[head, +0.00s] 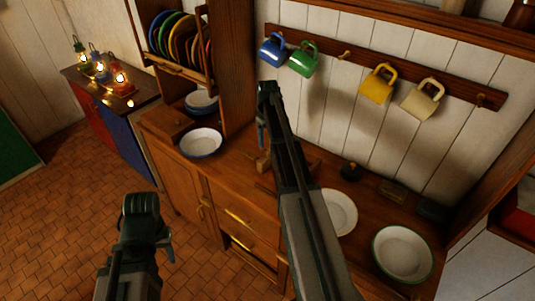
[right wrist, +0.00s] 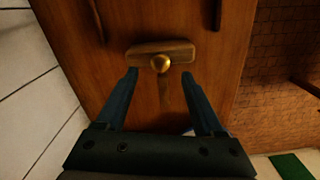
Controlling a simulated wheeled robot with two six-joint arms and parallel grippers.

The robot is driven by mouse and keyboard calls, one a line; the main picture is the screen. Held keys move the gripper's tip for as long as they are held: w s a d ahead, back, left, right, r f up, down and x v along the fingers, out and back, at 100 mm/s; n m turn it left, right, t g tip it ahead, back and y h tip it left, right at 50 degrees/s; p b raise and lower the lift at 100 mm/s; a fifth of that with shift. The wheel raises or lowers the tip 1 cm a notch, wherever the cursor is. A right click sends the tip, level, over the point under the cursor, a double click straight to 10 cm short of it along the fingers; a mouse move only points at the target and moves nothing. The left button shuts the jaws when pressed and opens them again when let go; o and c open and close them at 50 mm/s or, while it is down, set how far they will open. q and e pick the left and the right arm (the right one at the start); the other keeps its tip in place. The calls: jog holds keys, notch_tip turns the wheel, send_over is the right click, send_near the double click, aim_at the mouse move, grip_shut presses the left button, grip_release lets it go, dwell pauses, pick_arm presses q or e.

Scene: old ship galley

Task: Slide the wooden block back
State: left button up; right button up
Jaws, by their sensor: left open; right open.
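In the head view, a small wooden piece that looks like the block (head: 263,164) shows beside my right arm, which hides part of that area. My right gripper (right wrist: 160,75) is open and empty. Its fingertips are just short of the block, one toward each end, with the knob between them; I cannot tell whether they touch. In the head view my right gripper (head: 262,132) is over the counter. My left gripper (head: 164,240) is open and empty, over the tiled floor.
A blue-rimmed bowl (head: 201,142), a cream plate (head: 341,212) and a green-rimmed bowl (head: 403,253) stand on the counter. Several mugs hang from a wall rail (head: 340,60). A plate rack (head: 180,70) is at the back left. Lit lanterns (head: 120,78) stand on a far cabinet.

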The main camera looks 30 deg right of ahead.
aim_at(268, 149)
pick_arm(q)
jog(key=shift+f+b, duration=1.4)
jog(key=shift+f, duration=0.6)
pick_arm(e)
jog(key=shift+f, duration=2)
jog(key=shift+r, duration=0.1)
grip_shut()
